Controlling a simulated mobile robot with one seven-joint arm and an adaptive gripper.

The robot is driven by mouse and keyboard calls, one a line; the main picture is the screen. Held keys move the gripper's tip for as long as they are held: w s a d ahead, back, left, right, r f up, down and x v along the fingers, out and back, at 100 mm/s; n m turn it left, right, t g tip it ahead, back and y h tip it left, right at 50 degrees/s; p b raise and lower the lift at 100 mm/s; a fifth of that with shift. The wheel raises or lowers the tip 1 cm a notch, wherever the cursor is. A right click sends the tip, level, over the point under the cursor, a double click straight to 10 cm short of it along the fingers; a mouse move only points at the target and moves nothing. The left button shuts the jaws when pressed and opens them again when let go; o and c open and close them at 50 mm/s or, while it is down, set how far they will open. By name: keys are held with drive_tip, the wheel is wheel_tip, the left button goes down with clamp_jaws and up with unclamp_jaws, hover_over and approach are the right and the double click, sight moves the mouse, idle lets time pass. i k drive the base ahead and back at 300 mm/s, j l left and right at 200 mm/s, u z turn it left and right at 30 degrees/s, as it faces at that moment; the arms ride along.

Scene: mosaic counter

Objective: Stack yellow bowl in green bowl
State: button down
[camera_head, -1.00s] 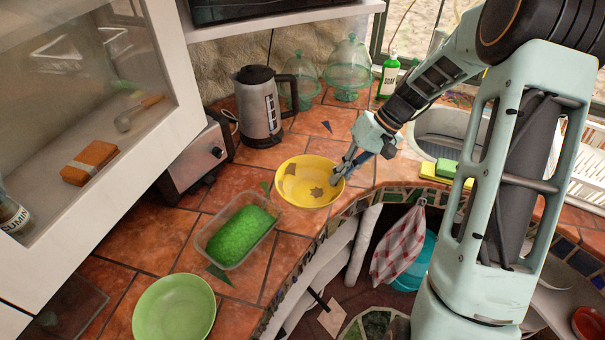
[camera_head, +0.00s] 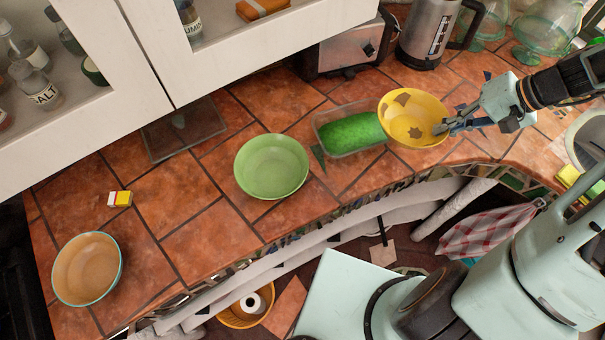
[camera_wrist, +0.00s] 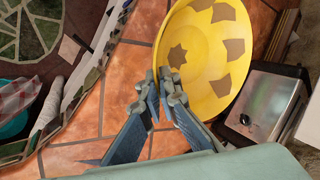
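The yellow bowl (camera_head: 407,105), with brown patches inside, is at the right of the head view, partly in front of the tray's right end. It looks raised off the counter. My gripper (camera_head: 440,129) is at its right rim. In the wrist view the fingers (camera_wrist: 166,84) are closed on the rim of the yellow bowl (camera_wrist: 205,35). The green bowl (camera_head: 271,167) stands upright and empty on the tiles, left of the tray. My gripper and the yellow bowl are to its right.
A clear tray with green contents (camera_head: 350,133) lies between the bowls. A toaster (camera_head: 345,45) and kettle (camera_head: 428,35) stand behind. A tan bowl (camera_head: 88,270) and small yellow-white box (camera_head: 120,198) are at left. A cabinet overhangs the back. The counter's front edge is curved.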

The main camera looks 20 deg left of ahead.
sight(274, 175)
drive_tip(key=u, duration=0.85)
drive_tip(key=k+j+u, duration=0.1)
drive_tip(key=k+u, duration=0.15)
drive_tip(key=u, duration=0.25)
drive_tip(key=k+j, duration=0.3)
drive_tip(key=k, duration=0.15)
drive_tip(key=k+j+u, duration=0.1)
drive_tip(key=u, duration=0.3)
drive_tip(key=i, duration=0.25)
